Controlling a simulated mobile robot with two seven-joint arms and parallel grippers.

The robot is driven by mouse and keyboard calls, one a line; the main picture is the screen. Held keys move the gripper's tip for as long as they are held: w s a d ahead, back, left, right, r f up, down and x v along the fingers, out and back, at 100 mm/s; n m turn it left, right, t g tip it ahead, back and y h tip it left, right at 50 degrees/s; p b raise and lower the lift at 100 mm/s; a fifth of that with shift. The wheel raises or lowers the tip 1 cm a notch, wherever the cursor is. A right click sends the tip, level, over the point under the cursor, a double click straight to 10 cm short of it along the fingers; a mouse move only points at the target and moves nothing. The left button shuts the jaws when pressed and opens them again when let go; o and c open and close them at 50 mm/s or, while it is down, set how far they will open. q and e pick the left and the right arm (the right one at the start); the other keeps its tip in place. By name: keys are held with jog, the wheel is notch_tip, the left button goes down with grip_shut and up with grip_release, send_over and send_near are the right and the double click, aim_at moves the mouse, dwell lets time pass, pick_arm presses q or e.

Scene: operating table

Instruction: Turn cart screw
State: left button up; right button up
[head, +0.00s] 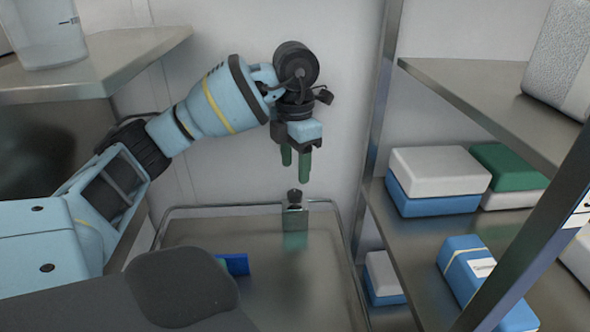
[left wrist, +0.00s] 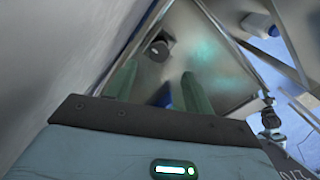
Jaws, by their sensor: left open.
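The cart (head: 200,228) is a shiny metal tray with a raised rim, below and ahead of me in the head view. Its screw (head: 294,197) is a small dark knob on a metal bracket at the far edge. My left gripper (head: 296,170) is above the screw, its green fingers pointing down, apart and empty. A visible gap lies between the fingertips and the knob. In the left wrist view the dark round knob (left wrist: 158,48) shows beyond the open fingers (left wrist: 159,75), nearer the left one. My right gripper is not in view.
A blue object (head: 234,264) lies on the cart. Metal shelves with blue, white and green boxes (head: 438,172) stand at the right behind a metal post (head: 381,110). A shelf with a clear container (head: 48,32) is at upper left. A pale wall is behind the cart.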

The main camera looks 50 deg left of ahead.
aim_at(295, 193)
pick_arm(q)
notch_tip(295, 193, down, 7)
jog(key=shift+a+r, duration=0.1)
dwell(0.3)
jog(key=c, duration=1)
jog(key=shift+o, duration=0.2)
